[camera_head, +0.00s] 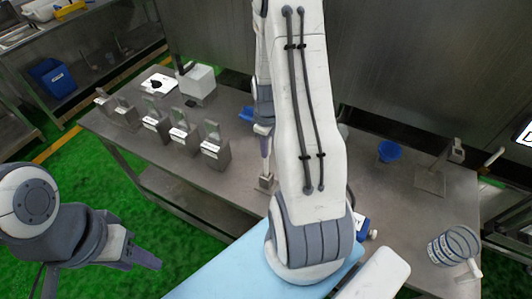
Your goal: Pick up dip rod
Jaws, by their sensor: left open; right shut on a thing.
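My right gripper (263,129) is over the middle of the steel table, partly hidden behind my own large white arm. It is shut on a thin pale upright piece, which looks like the dip rod (265,163). The lower end of this piece is at a small metal stand (266,183); I cannot tell whether it is in the stand or just above it. My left gripper (146,250) is open and empty at the lower left, over the green floor and away from the table.
The steel table (225,188) carries several grey metal blocks (214,152) at left, a white box (198,84), a blue cup (389,151), a metal stand (431,180) and a clear measuring jug (452,247) at right. A blue bin (52,78) is on a far shelf.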

